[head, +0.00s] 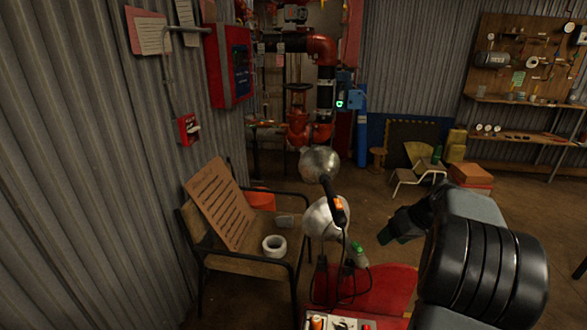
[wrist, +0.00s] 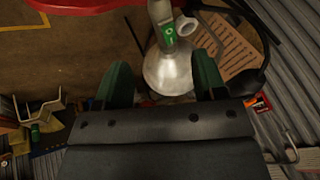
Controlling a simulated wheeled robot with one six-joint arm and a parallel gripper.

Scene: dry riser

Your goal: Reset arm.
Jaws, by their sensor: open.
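My gripper (wrist: 160,88) shows in the wrist view with two green fingers spread apart and nothing between them that I can see held. In the head view my arm reaches in from the right, and the gripper (head: 388,236) points left, over the floor. Beyond the fingers in the wrist view is a metal lamp (wrist: 168,70) with a green-labelled neck. In the head view two round metal lamp heads stand near the middle, an upper one (head: 319,163) and a lower one (head: 327,218). The gripper is to the right of them, apart in the picture.
A red table (head: 385,290) with cables is in front. Red pipes (head: 300,125) and an alarm box (head: 230,65) are behind.

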